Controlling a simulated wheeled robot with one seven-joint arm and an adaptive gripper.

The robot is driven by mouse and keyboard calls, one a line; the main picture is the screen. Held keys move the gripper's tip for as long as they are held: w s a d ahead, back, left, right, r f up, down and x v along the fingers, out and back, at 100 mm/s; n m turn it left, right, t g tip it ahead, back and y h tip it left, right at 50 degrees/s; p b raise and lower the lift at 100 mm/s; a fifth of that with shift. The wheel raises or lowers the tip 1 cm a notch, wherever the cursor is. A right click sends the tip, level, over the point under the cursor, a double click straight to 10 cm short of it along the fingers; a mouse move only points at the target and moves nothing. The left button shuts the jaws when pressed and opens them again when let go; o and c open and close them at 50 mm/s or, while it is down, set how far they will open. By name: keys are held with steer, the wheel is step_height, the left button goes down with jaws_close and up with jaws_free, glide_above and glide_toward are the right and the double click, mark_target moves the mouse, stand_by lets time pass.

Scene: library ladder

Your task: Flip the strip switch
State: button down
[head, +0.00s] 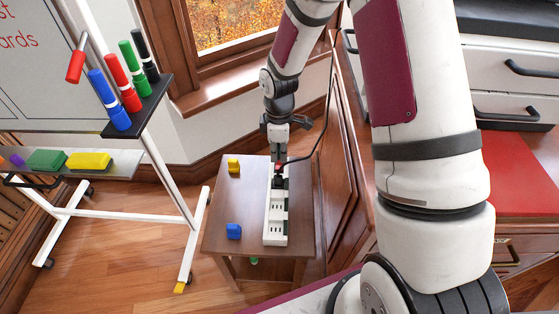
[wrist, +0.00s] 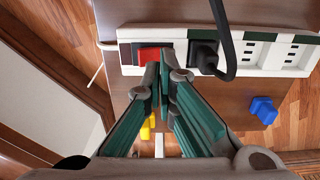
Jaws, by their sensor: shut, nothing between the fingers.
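A white power strip (head: 275,226) lies on a small brown side table (head: 220,238), running front to back in the head view. In the wrist view the strip (wrist: 262,73) spans the top, with a red switch (wrist: 149,55) at its left part. A black plug with a cord (wrist: 203,54) sits in the strip just right of the switch. My gripper (wrist: 162,78) is shut and empty, its fingertips at the lower edge of the red switch in the picture. I cannot tell whether they touch it. In the head view my gripper (head: 279,165) is over the strip's far end.
A yellow block (head: 234,165) and a blue block (head: 233,231) stand on the table left of the strip. A whiteboard stand (head: 160,165) with markers is at the left. A wooden cabinet (head: 340,165) rises close on the table's right. The black cord runs up beside my gripper.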

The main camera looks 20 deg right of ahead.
steer(key=shift+r+p, duration=1.45)
steer(key=shift+r, duration=0.6)
